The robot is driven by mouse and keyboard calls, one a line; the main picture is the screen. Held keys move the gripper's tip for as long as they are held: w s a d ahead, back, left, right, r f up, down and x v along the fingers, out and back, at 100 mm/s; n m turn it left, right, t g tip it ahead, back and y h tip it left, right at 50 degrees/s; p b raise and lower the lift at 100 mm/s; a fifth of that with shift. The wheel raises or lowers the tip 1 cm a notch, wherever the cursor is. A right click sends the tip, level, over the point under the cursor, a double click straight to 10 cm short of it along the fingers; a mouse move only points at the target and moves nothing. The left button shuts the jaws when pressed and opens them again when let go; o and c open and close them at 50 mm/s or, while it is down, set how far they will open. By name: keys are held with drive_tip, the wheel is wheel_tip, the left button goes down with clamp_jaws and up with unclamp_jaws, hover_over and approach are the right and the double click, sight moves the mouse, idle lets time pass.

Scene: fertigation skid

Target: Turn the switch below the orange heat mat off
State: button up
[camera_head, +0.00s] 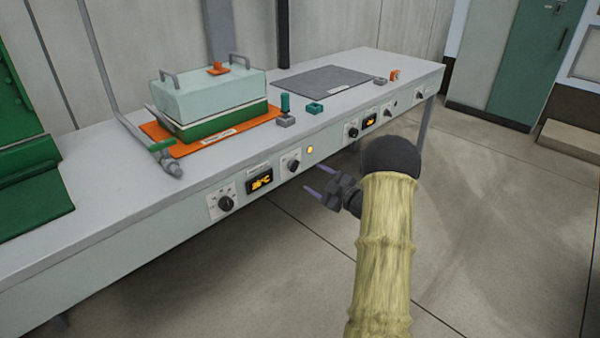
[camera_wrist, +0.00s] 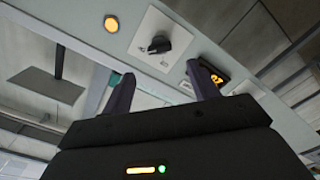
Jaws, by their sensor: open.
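The orange heat mat (camera_head: 183,150) lies on the bench under a lidded box. Below it, on the bench's front face, is a black rotary switch (camera_head: 293,165) on a pale plate. It sits between a lit display (camera_head: 260,181) and a glowing amber lamp (camera_head: 310,150). My gripper (camera_head: 315,178) is open, just in front of the face and right of the switch. In the wrist view the switch (camera_wrist: 158,45) lies just beyond the gap between my fingertips (camera_wrist: 160,68), apparently not touched. The lamp (camera_wrist: 111,23) and display (camera_wrist: 214,76) flank it.
A numbered dial (camera_head: 225,203) is left of the display. Further right are a second display (camera_head: 370,121) and more knobs, below a dark mat (camera_head: 322,79). A pipe with a valve (camera_head: 165,160) stands at the bench edge. The floor in front is clear.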

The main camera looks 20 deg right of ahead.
sight(297, 167)
drive_tip(key=b+x, duration=0.1)
drive_tip(key=x, duration=0.6)
drive_tip(key=shift+w+a, duration=0.1)
drive_tip(key=shift+w, duration=0.2)
drive_tip(key=c, duration=1)
drive_tip(key=shift+f, duration=0.1)
